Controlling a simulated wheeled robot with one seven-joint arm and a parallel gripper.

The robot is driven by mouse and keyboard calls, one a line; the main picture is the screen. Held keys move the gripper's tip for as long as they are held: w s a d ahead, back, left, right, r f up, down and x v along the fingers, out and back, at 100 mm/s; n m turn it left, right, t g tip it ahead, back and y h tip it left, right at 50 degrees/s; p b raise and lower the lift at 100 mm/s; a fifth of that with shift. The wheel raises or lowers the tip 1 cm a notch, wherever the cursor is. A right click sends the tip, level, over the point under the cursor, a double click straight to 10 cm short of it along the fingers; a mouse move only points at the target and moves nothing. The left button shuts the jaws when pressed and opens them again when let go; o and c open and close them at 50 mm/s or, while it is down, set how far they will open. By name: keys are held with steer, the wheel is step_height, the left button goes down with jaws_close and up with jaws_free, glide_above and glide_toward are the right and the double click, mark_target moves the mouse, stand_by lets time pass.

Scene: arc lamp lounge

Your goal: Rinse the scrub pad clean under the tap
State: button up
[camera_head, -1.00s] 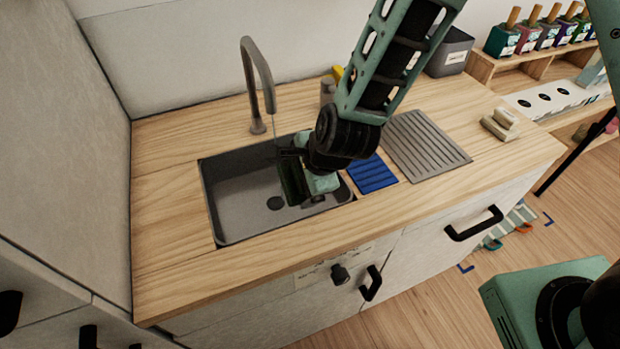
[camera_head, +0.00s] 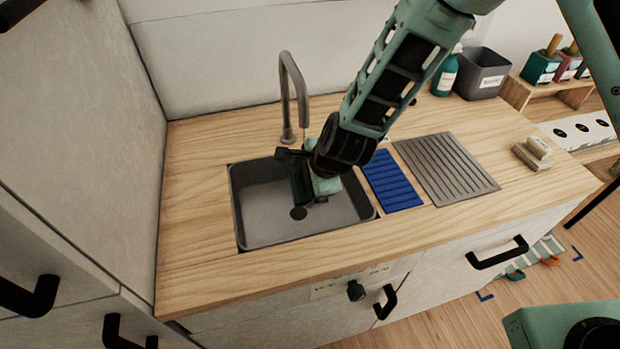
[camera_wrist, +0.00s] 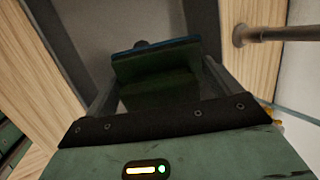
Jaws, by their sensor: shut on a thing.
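My gripper (camera_head: 315,183) is down inside the sink basin (camera_head: 262,222), shut on the scrub pad. In the head view the pad (camera_head: 299,186) is a dark green slab hanging above the basin floor near the drain. In the wrist view the pad (camera_wrist: 158,62) sits between the fingers, with a dark bluish edge and a green face. The grey tap (camera_head: 301,92) arches over the back of the sink, its spout end above the pad and gripper. It also shows in the wrist view (camera_wrist: 270,34). Whether water reaches the pad is unclear.
A blue ribbed mat (camera_head: 392,182) and a grey ribbed drainboard (camera_head: 447,168) lie right of the sink. A pale block (camera_head: 533,152) sits farther right. A green bottle (camera_head: 445,76) and a grey bin (camera_head: 482,73) stand behind. The counter left of the sink is clear.

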steer(key=shift+w, duration=0.1)
stand_by(0.3)
steer(key=shift+w+d, duration=0.3)
steer(key=shift+d, duration=0.15)
steer(key=shift+a, duration=0.1)
steer(key=shift+s+a, duration=0.35)
steer(key=shift+s, duration=0.05)
steer(key=shift+d, duration=0.1)
steer(key=s+d+b, duration=0.4)
steer(key=s+d, duration=0.1)
steer(key=s, duration=0.1)
stand_by(0.9)
steer(key=shift+s+r, duration=0.1)
steer(key=shift+r, duration=0.05)
stand_by(1.0)
